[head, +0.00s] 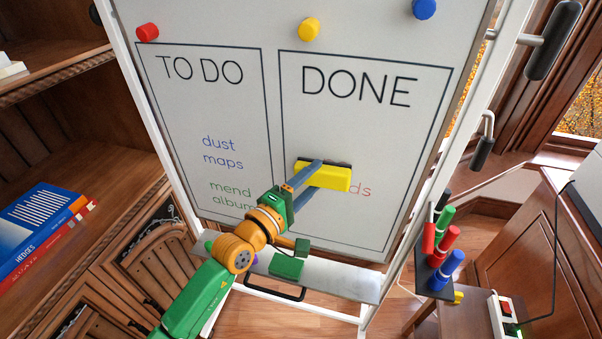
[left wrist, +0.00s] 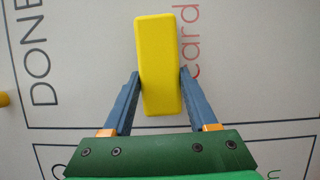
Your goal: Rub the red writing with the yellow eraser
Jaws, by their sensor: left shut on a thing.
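The yellow eraser (head: 325,178) is a block with a dark face toward the board. My left gripper (head: 312,177) is shut on it, one finger on each side, at the DONE box of the whiteboard (head: 330,125). Whether the eraser touches the board I cannot tell. The red writing (head: 361,190) shows only as "ds" to the right of the eraser; the rest is hidden behind it. In the left wrist view the eraser (left wrist: 158,62) stands between both fingers, and the red letters "card" (left wrist: 190,42) run alongside it. My right gripper is not in view.
Blue writing (head: 221,152) and green writing (head: 232,194) stand in the TO DO box. Red (head: 147,32), yellow (head: 308,29) and blue (head: 424,8) magnets sit above. A ledge (head: 345,283) runs below the board. A marker holder (head: 436,278) stands at the right.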

